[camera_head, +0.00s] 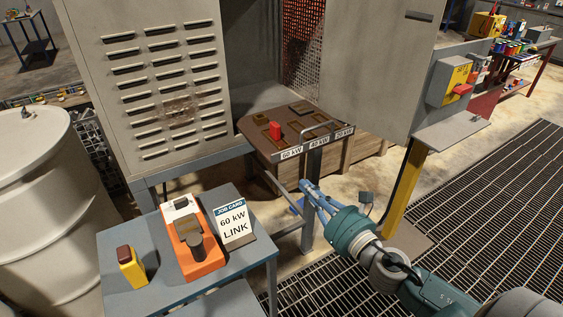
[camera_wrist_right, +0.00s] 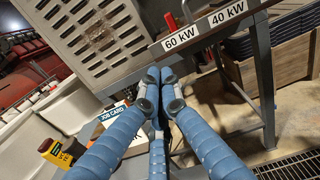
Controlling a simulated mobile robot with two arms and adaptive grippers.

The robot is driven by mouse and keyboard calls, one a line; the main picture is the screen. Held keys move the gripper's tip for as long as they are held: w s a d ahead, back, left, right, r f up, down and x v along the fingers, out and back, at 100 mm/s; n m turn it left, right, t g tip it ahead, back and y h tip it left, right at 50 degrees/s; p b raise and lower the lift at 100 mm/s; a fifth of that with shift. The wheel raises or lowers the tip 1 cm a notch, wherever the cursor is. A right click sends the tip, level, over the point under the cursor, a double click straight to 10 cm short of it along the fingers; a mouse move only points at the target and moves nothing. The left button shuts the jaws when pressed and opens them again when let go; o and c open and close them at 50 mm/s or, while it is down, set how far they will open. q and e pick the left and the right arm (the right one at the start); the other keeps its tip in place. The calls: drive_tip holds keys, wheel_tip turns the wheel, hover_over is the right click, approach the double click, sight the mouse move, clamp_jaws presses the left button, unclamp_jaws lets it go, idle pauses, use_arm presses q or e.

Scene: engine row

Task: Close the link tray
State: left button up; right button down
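The link tray (camera_head: 262,141) is a brown tray standing out from the grey cabinet, between its open doors. A bar handle (camera_head: 318,127) is on its front edge, with labels 60 kW, 40 kW and 20 kW. A red block (camera_head: 275,131) stands in the tray toward the 60 kW side; other slots hold dark pieces. My right gripper (camera_head: 306,187) is below and in front of the tray, apart from it. In the right wrist view its blue fingers (camera_wrist_right: 159,75) come together at the tips with nothing between them, below the tray's front edge (camera_wrist_right: 199,31). My left gripper is out of view.
A grey side table (camera_head: 160,292) at front left holds an orange device (camera_head: 190,240), a yellow block (camera_head: 131,267) and a job card (camera_head: 233,222) reading 60 kW LINK. A white drum (camera_head: 40,190) stands at left. A yellow post (camera_head: 408,190) stands right of the tray.

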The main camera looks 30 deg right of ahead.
sight(278, 158)
drive_tip(key=w+p, duration=0.1)
drive_tip(key=w, duration=0.2)
drive_tip(key=w+p, duration=0.1)
drive_tip(key=w, duration=0.3)
drive_tip(key=w+p, duration=0.1)
drive_tip(key=w, duration=0.2)
drive_tip(key=shift+w+a, duration=0.3)
drive_tip(key=shift+a, duration=0.1)
drive_tip(key=shift+w, duration=0.5)
